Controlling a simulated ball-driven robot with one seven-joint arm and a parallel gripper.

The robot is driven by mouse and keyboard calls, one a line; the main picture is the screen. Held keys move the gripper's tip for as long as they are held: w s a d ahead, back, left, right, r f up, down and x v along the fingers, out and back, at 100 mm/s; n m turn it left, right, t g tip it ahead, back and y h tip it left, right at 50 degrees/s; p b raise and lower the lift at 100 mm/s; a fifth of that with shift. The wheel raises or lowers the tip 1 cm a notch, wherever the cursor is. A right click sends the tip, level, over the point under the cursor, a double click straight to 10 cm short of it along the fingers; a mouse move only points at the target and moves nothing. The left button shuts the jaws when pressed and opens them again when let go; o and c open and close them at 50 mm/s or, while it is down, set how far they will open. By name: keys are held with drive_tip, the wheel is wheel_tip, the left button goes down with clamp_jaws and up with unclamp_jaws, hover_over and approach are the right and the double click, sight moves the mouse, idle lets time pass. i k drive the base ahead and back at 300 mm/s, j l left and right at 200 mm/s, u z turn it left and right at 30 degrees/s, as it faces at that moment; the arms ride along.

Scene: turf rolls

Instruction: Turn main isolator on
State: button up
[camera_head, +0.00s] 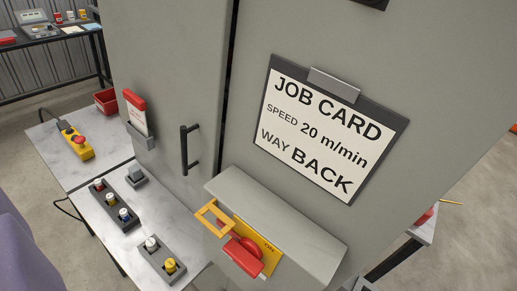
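The main isolator is a grey box (285,225) on the front of a grey cabinet, lower centre. A yellow open frame (212,217) sticks out at the plate's left side, close to the handle. My gripper does not show in this view.
A job card (318,128) reading "SPEED 20 m/min WAY BACK" hangs above the isolator. A black door handle (188,150) sticks out to the left. A bench (100,165) at left holds a yellow pendant (77,141) and small colored-cap holders (115,204).

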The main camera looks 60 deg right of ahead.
sight(243, 251)
drive_tip(key=k+z, duration=0.15)
drive_tip(key=z, duration=0.25)
drive_tip(key=k+j+z, duration=0.1)
drive_tip(key=z, duration=0.35)
